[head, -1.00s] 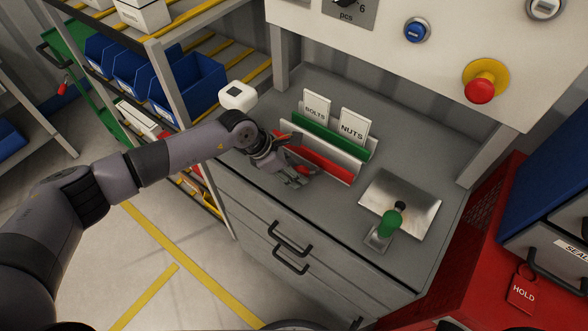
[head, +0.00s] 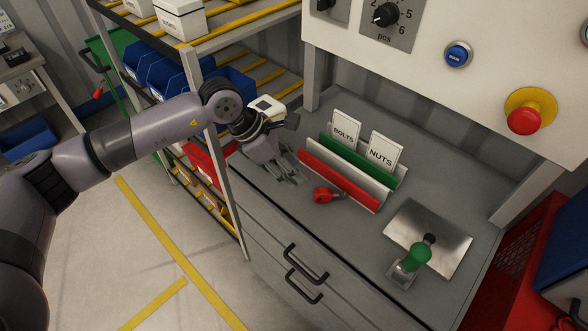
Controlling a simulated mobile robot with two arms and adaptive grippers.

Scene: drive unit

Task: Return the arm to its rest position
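My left arm comes in from the left, bent at the wrist over the left end of the grey worktop. My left gripper (head: 292,174) is above the worktop's left part, left of the red divider of the rack. Its fingers look spread and nothing shows between them. A small red object with a grey end (head: 325,195) lies on the worktop to the right of the gripper, apart from it. My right gripper is not in view.
The rack (head: 350,165) holds cards marked BOLTS (head: 345,130) and NUTS (head: 384,152). A green-handled lever (head: 418,256) stands by a metal plate (head: 440,235). A red emergency button (head: 524,119) is on the panel. Shelves with blue bins (head: 170,85) stand behind my arm.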

